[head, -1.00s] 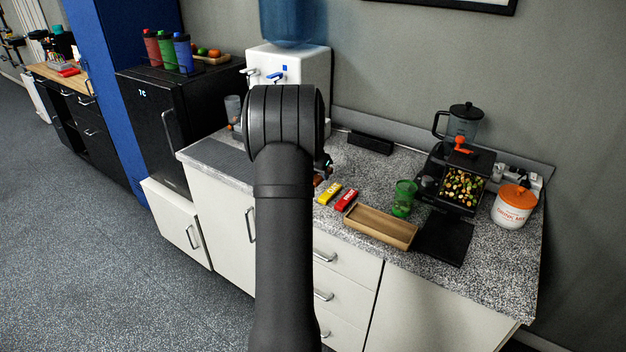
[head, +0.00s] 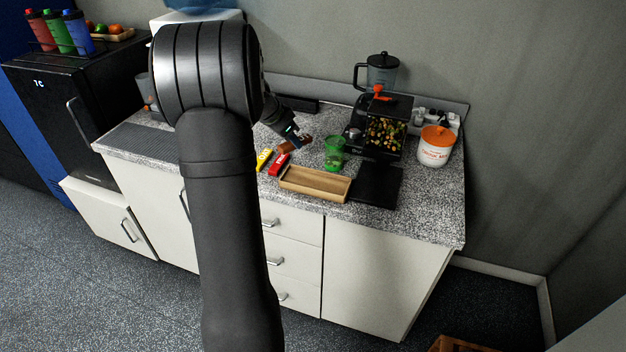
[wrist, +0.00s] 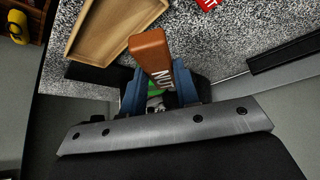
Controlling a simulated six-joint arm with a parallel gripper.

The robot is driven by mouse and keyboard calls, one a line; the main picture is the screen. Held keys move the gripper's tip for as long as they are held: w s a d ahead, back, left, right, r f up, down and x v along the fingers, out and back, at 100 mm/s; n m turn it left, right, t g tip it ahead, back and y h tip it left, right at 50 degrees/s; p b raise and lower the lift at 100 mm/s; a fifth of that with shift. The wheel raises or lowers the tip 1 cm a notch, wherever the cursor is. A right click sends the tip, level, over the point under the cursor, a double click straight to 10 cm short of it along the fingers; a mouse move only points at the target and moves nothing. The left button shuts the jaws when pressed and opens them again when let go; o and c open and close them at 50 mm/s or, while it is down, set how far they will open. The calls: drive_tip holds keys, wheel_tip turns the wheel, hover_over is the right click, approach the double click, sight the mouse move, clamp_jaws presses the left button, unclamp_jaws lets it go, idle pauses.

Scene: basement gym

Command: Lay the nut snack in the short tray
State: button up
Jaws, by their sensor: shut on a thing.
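The nut snack (wrist: 150,52) is a brown bar with "NUT" lettering. In the wrist view my gripper (wrist: 160,88) is shut on it, with a blue finger on either side. In the head view the nut snack (head: 287,147) shows small and brown beside my gripper (head: 300,140), above the counter. The short tray (head: 315,193) is a shallow wooden tray near the counter's front edge, below and slightly right of my gripper in the head view. Its inside looks empty. It also shows at the upper left of the wrist view (wrist: 72,48).
A yellow bar (head: 264,159) and a red bar (head: 279,164) lie left of the tray. A green cup (head: 334,152) stands behind it. A black mat (head: 377,185), a dispenser of nuts (head: 385,133) and an orange-lidded jar (head: 436,147) are to the right.

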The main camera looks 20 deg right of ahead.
drive_tip(key=s+d+r+m+g, duration=0.1)
drive_tip(key=s+d+m+g, duration=0.2)
drive_tip(key=s+m, duration=0.35)
approach(318, 182)
drive_tip(key=shift+m+g, duration=0.3)
drive_tip(key=shift+m, duration=0.15)
drive_tip(key=x, duration=0.5)
drive_tip(key=shift+w+d+f, duration=0.15)
drive_tip(key=shift+d+f, duration=0.1)
drive_tip(key=shift+f, duration=0.1)
drive_tip(key=shift+f, duration=0.1)
drive_tip(key=o, duration=0.7)
drive_tip(key=v, duration=1.2)
drive_tip(key=shift+d, duration=0.15)
